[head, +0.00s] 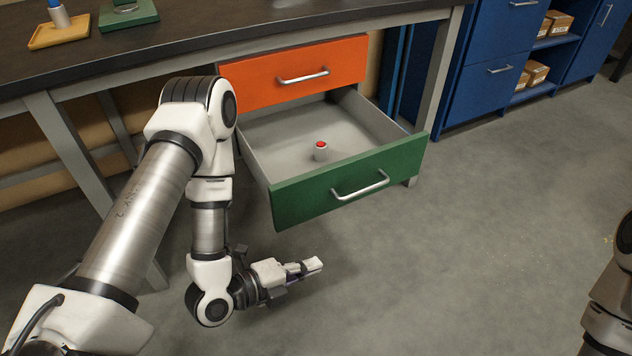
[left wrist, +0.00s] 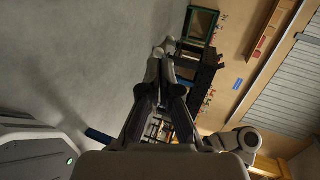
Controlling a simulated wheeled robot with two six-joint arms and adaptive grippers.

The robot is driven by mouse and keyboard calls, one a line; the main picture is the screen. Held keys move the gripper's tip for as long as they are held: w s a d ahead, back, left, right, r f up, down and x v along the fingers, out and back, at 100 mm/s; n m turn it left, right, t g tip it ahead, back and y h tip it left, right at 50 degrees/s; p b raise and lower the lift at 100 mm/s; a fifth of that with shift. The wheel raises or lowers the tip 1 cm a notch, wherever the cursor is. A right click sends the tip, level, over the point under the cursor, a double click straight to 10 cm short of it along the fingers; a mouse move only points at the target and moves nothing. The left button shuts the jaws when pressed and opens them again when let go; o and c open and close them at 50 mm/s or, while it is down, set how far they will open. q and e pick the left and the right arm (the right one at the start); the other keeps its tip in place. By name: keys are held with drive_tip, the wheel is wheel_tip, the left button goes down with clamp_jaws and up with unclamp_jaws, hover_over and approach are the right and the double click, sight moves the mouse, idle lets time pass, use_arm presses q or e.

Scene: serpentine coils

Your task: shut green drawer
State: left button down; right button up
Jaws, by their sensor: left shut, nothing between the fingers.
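The green drawer (head: 345,187) is pulled out below the workbench in the head view, with its silver bar handle (head: 361,187) on the front. The drawer is not clearly seen in the left wrist view. My right gripper is out of view.
The orange drawer (head: 300,72) above is shut. The dark workbench top (head: 200,35) holds a yellow tray (head: 58,32) and a green base (head: 128,14) at the back left. Blue cabinets (head: 490,65) with boxes stand at the back right. The floor right of the drawer is clear.

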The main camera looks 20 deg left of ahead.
sight(316, 184)
use_arm(q)
drive_tip(key=w+a+r+n+t, duration=0.1)
drive_tip(key=w+a+r+t, duration=0.1)
drive_tip(key=a+r+t, duration=0.5)
drive_tip(key=w+d+g+b, duration=0.1)
drive_tip(key=w+b, duration=0.2)
drive_tip(key=b, duration=0.1)
drive_tip(key=w+r+b, duration=0.1)
drive_tip(key=w+b, duration=0.3)
drive_tip(key=w+d+r+g+b, duration=0.1)
drive_tip(key=w+b, duration=0.3)
drive_tip(key=shift+w+d+g, duration=0.1)
drive_tip(key=shift+d+g, duration=0.2)
drive_tip(key=shift+d, duration=0.05)
drive_tip(key=shift+w+a, duration=0.15)
drive_tip(key=shift+w, duration=0.05)
